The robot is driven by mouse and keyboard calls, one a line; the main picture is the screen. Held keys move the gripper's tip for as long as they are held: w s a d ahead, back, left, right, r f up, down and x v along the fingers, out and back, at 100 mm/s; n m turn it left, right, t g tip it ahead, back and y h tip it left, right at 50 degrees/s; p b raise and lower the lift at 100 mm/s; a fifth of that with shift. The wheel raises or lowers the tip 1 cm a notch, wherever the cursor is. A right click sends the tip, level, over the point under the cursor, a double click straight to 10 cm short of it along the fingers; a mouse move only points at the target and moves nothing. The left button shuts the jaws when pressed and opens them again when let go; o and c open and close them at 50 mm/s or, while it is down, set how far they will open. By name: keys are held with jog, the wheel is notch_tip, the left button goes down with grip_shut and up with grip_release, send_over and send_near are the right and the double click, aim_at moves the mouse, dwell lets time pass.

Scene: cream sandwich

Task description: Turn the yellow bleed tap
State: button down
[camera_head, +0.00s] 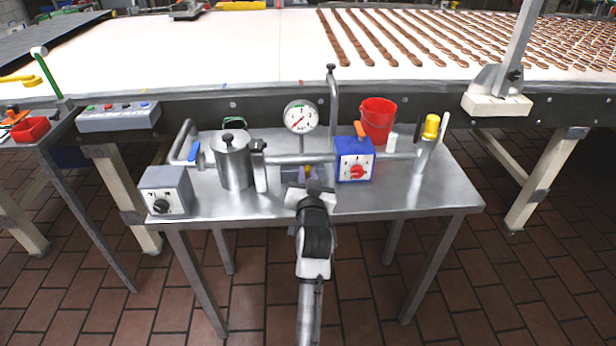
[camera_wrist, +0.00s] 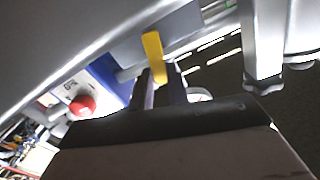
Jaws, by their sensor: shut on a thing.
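The yellow bleed tap shows in the wrist view as a flat yellow handle (camera_wrist: 153,48), its lower end between the two dark fingers. My gripper (camera_wrist: 163,88) is shut on that lower end, and the upper part of the handle stays in sight beyond the fingertips. In the head view my gripper (camera_head: 310,182) is at the middle of the steel table, below the horizontal pipe. Only a small bit of the yellow tap (camera_head: 308,169) shows there, just past the gripper; the grip itself is mostly hidden by my wrist.
A blue box (camera_head: 342,177) with a red knob and orange lever stands right of my gripper. A steel pot (camera_head: 234,163) and grey control box (camera_head: 170,188) are to the left. A pressure gauge (camera_head: 301,116), red bucket (camera_head: 378,115) and yellow-capped fitting (camera_head: 431,126) stand near the pipe.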

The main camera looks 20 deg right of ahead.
jog(key=shift+a+n, duration=0.15)
jog(key=shift+n, duration=0.45)
jog(key=c, duration=1.4)
grip_release()
jog(key=shift+o, duration=0.2)
jog(key=b+v, duration=0.3)
jog(key=v, duration=1.1)
jog(key=shift+w+r, duration=0.1)
jog(key=shift+w, duration=0.05)
